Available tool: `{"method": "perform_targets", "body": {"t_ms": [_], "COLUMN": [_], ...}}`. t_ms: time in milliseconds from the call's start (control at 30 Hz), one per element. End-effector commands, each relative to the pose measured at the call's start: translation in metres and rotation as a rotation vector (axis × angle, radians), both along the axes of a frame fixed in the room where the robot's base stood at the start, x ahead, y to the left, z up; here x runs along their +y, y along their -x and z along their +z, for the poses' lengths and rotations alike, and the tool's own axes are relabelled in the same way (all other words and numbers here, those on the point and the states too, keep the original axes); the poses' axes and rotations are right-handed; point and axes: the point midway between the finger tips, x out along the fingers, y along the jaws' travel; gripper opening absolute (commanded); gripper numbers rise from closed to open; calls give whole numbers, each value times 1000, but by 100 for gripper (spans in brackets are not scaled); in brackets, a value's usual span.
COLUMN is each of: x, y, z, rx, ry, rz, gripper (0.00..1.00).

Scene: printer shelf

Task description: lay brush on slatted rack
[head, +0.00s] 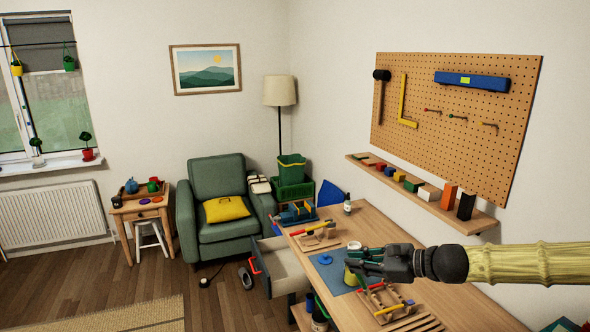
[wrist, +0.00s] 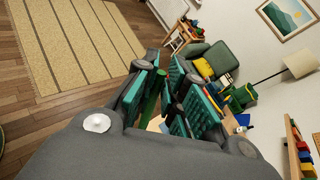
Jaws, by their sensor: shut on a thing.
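My gripper (head: 362,264) reaches in from the right over the workbench, its teal fingers closed. It is shut on the brush, whose green handle (wrist: 152,102) shows between the fingers in the wrist view. In the head view a yellowish part (head: 349,274) shows just below the fingertips, seemingly the brush's lower end; the fingers hide most of the rest. The slatted rack (head: 421,324), with pale parallel wooden slats, lies on the bench below and right of my gripper, partly cut off by the frame's lower edge.
A wooden holder (head: 379,301) with red- and blue-ended tools stands beside the slatted rack. A blue mat (head: 325,265) and a white cup (head: 354,245) are near my gripper. An open drawer (head: 278,262) juts out at left. Bare bench lies behind my arm.

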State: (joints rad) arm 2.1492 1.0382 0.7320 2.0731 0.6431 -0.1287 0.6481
Motion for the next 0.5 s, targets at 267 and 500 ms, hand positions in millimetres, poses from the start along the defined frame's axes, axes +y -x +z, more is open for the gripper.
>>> {"method": "perform_targets", "body": {"t_ms": [267,500], "x": [14,4], "y": [-4,-4], "z": [-27,-46], "rx": [10,9], "ry": [3,2], "rz": [-34,-80], "gripper": [0,0]}}
